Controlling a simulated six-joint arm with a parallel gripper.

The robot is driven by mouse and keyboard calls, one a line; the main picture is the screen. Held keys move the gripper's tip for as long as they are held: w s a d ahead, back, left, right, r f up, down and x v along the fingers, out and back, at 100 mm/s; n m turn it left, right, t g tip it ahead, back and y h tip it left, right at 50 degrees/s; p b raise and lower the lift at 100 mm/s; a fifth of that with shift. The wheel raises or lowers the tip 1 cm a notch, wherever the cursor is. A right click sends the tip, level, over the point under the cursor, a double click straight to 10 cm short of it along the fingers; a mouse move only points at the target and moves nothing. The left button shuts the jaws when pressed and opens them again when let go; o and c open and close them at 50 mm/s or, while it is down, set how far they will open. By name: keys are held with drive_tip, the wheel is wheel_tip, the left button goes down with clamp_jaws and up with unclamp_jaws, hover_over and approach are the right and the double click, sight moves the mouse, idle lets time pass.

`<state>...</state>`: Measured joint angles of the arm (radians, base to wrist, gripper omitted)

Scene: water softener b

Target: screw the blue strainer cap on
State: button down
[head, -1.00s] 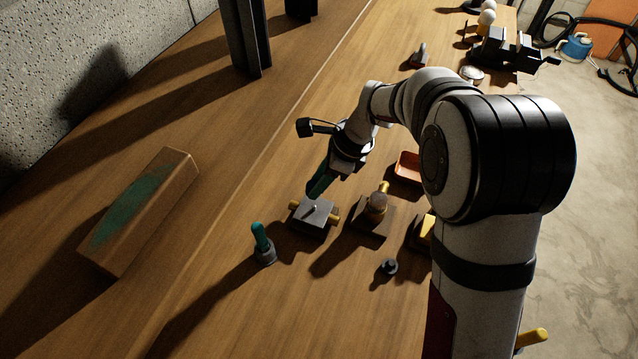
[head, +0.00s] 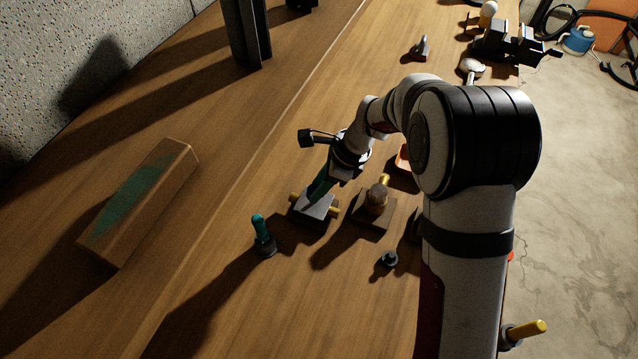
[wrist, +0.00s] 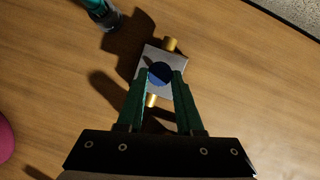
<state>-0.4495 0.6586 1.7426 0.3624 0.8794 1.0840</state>
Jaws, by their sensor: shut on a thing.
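The blue strainer cap (wrist: 160,74) shows as a dark blue disc over the grey block in the wrist view. My gripper (wrist: 161,76) has its two green fingers on opposite sides of the cap, shut on it. The grey block (wrist: 155,52) has a brass fitting (wrist: 170,44) at one end and another (wrist: 151,100) at the other. In the head view, my gripper (head: 309,203) reaches down onto the top of the block (head: 318,215). The fingers hide the cap there. I cannot tell how far the cap sits into the block.
A teal-handled tool (head: 261,236) stands left of the block. A dark block with a brass knob (head: 376,200) stands to its right. A small black knob (head: 389,259) lies in front. A brown box (head: 140,205) lies far left. Bare wood lies between the box and the tool.

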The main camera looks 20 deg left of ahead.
drive_tip(key=shift+f, duration=0.4)
drive_tip(key=shift+f, duration=0.9)
drive_tip(key=c, duration=0.7)
unclamp_jaws()
